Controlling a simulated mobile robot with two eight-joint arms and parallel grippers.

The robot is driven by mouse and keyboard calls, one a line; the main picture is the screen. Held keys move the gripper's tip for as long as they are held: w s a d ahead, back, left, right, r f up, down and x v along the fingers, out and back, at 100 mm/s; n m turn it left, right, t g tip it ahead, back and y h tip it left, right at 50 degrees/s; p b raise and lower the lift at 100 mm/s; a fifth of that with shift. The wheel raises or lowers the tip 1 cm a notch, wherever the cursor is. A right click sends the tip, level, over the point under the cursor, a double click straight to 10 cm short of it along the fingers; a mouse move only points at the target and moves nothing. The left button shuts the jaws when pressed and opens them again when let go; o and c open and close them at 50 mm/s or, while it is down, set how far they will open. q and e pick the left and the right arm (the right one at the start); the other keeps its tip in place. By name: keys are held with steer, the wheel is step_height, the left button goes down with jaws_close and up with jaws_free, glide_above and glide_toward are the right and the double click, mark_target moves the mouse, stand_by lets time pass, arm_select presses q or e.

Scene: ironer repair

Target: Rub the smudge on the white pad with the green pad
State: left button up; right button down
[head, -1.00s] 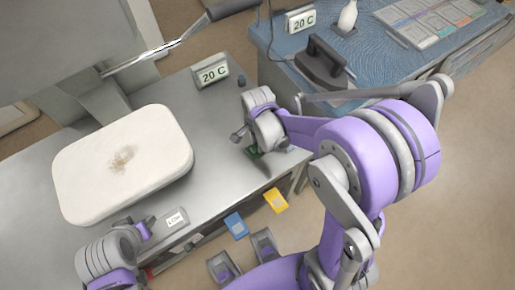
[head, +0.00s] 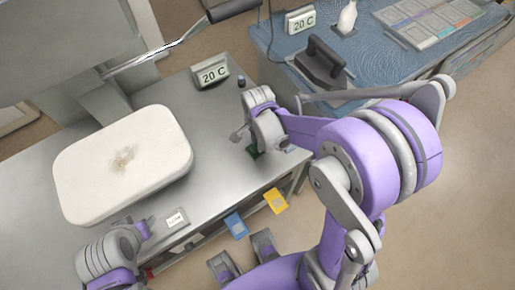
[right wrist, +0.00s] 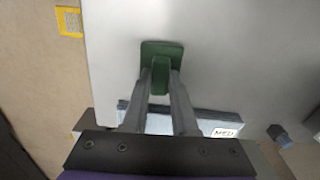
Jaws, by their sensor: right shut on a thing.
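The white pad (head: 85,190) lies on the grey metal table at the left in the head view, with a brown smudge (head: 123,158) near its middle. My right gripper (head: 252,145) is over the table, to the right of the white pad and apart from it. It is shut on the handle of the green pad (right wrist: 160,50), seen between its fingers in the right wrist view. Whether the green pad touches the table is unclear. My left gripper (head: 148,229) is near the table's front edge, below the white pad. Its fingers are too small to judge.
A block marked LOW (head: 175,220) sits at the table's front edge. A block marked MED (right wrist: 190,122) is by the right gripper. A 20 C display (head: 211,73) stands at the back. Bare tabletop (head: 215,125) lies between the white pad and right gripper.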

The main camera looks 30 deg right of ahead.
steer(key=shift+r+p, duration=1.55)
steer(key=shift+r, duration=1.2)
